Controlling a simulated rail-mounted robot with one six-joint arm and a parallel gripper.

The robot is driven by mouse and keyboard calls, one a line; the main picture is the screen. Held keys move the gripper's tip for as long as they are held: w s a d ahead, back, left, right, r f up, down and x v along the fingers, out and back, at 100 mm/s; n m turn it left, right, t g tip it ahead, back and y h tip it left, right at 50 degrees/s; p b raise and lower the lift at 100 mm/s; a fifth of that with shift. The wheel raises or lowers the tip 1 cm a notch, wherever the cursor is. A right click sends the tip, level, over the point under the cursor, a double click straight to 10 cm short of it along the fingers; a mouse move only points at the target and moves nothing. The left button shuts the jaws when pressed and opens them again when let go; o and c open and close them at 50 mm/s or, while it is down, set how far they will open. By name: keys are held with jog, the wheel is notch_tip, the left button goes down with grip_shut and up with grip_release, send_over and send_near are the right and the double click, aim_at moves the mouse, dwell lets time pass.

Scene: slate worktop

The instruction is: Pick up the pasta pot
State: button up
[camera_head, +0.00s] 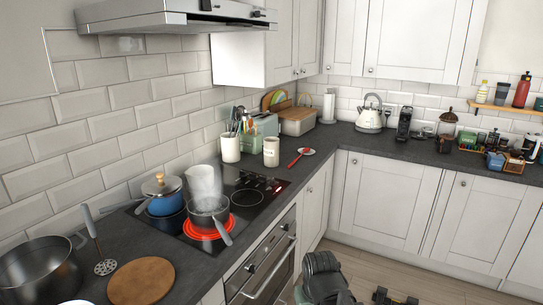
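Three pots show, and I cannot tell for sure which is the pasta pot. A large open dark steel pot (38,272) stands on the worktop at the lower left, cut by the picture edge. A grey saucepan (209,218) with its handle toward the front sits on a glowing red ring, with steam above it. A blue pot (164,203) with a lid sits behind it to the left. Dark parts of my arm show at the bottom, right of the oven and well apart from the pots. My gripper (395,298) seems to be the small dark pieces there, mostly cut off.
The hot ring (190,228) glows on the black hob (262,190). A round wooden board (141,281) and a slotted spoon (104,266) lie near the large pot. Utensil crocks (230,149) stand behind the hob. An extractor hood (170,15) hangs above.

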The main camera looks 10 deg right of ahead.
dwell(0.4)
jog(key=o, duration=1.1)
